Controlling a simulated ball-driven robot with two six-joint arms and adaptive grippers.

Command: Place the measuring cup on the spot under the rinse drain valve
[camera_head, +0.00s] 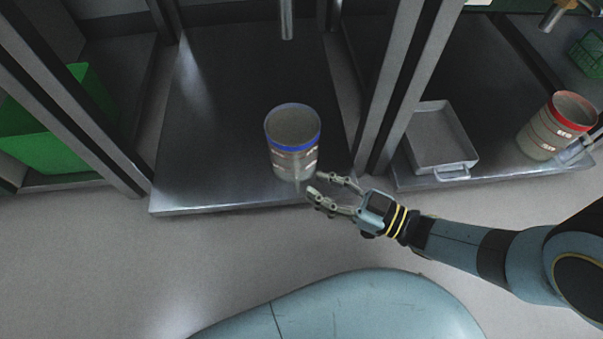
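A grey measuring cup with a blue rim (292,155) is upright over the front part of the middle dark metal tray (215,120). Its handle side faces my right gripper (314,183). The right gripper's two fingers are spread apart, with their tips close to the cup's lower right side. I cannot tell whether they touch the handle. A similar cup with a red rim (548,133) stands on the right tray. A grey pipe (287,20) hangs down above the back of the middle tray. No label shows which outlet is the rinse drain valve. My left gripper is out of view.
Metal posts (408,80) stand between the bays. A shallow metal pan (440,140) lies on the right tray (505,80). A brass-coloured spout (556,15) is at upper right. A green bin (55,135) is at left. The middle tray behind the blue-rimmed cup is clear.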

